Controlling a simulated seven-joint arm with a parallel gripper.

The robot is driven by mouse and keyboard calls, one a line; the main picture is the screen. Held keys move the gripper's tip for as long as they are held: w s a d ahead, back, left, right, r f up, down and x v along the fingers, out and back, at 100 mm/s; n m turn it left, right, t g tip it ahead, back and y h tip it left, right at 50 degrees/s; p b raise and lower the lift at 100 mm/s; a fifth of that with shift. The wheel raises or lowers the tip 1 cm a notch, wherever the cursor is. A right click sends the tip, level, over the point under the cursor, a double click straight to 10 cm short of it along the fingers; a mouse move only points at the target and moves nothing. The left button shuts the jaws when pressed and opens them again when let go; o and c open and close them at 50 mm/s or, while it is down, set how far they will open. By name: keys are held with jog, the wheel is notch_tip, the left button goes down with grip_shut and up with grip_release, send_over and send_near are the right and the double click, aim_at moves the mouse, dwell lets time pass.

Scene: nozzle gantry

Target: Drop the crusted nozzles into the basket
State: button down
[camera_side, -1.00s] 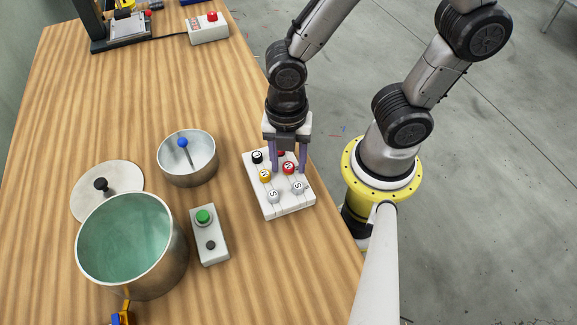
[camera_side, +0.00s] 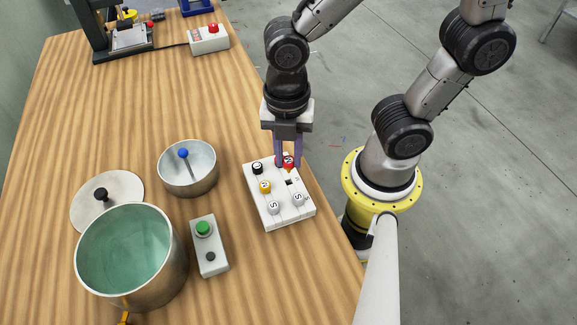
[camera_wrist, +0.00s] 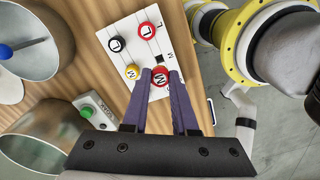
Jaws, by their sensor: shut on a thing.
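My gripper (camera_side: 288,164) is shut on a red nozzle marked M (camera_wrist: 160,76), held between the purple fingertips above the white nozzle tray (camera_side: 279,219). A dark empty slot shows in the tray beside it. The tray still carries a black nozzle (camera_side: 257,168), a yellow nozzle (camera_side: 265,187) and two pale nozzles marked S (camera_side: 274,207). A second red nozzle, marked L (camera_wrist: 147,30), shows in the wrist view and is mostly hidden by the gripper in the side view. Crust cannot be made out on any nozzle. I cannot make out a basket for certain.
Left of the tray stand a small steel bowl (camera_side: 199,181) with a blue-knobbed rod (camera_side: 183,154), a large pot (camera_side: 170,285) with greenish contents, a lid (camera_side: 124,187) and a green-button box (camera_side: 210,245). Another switch box (camera_side: 209,40) is at the back. Bare table lies between bowl and tray.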

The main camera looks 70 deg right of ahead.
aim_at(286, 160)
jog(key=shift+r, duration=3.9)
jog(key=shift+w+a+r, duration=0.1)
jog(key=shift+w+r, duration=0.1)
jog(key=w+a+r, duration=0.1)
jog(key=w+a, duration=0.2)
jog(key=w, duration=0.5)
jog(key=w+a+r, duration=0.1)
jog(key=w+a, duration=0.3)
jog(key=w, duration=0.3)
jog(key=shift+w+a+f, duration=0.1)
jog(key=shift+w+f, duration=0.4)
jog(key=shift+f, duration=1.1)
jog(key=shift+w+a+f, duration=0.1)
jog(key=shift+w+f, duration=0.4)
jog(key=shift+f, duration=1.1)
jog(key=shift+w+a+f, duration=0.1)
jog(key=shift+w+f, duration=0.4)
jog(key=shift+f, duration=1.1)
